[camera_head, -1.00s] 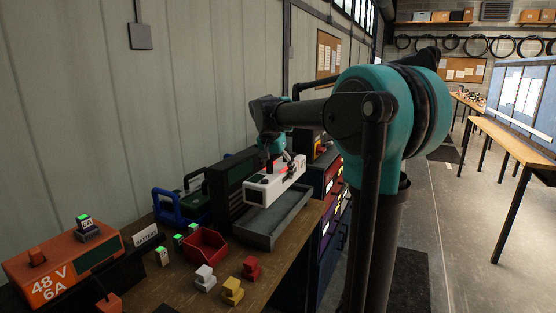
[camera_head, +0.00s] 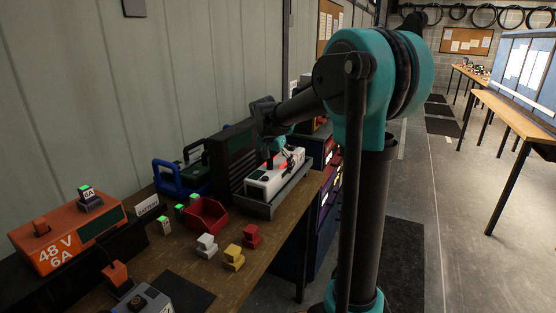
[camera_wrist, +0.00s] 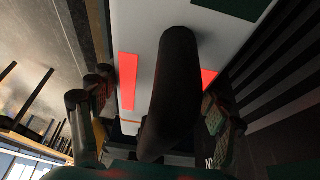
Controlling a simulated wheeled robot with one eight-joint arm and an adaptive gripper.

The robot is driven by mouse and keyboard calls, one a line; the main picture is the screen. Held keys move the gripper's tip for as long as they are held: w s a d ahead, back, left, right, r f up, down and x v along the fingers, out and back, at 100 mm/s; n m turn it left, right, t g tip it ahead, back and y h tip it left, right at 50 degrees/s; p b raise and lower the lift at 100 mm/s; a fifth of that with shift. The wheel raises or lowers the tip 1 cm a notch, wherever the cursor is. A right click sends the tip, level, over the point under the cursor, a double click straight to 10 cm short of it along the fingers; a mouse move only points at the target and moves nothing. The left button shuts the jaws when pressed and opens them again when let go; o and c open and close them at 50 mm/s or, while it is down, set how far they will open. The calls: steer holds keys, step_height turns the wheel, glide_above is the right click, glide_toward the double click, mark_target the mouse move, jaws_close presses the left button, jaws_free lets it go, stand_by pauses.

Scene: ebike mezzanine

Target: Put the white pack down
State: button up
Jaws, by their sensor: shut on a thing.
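The white pack (camera_head: 262,184), with red stripes, is at the grey tray (camera_head: 257,209) on the workbench. It sits low inside the tray's outline; I cannot tell whether its underside touches the tray floor. My gripper (camera_head: 284,159) is above the pack, shut on its dark handle. In the wrist view the white pack (camera_wrist: 150,48) fills the upper middle, and its dark handle (camera_wrist: 172,95) runs between the fingers of my gripper (camera_wrist: 158,98). The pack's underside and most of the tray floor are hidden.
A dark upright unit (camera_head: 229,160) stands close behind the tray. A red bin (camera_head: 207,214), a white block (camera_head: 206,246), a yellow block (camera_head: 234,258) and a red block (camera_head: 251,237) are to the left. An orange charger (camera_head: 67,238) stands farther left.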

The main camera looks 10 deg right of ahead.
mark_target(272, 152)
steer(key=shift+f, duration=0.15)
steer(key=o, duration=1.9)
steer(key=shift+f, duration=0.1)
steer(key=v, duration=1.2)
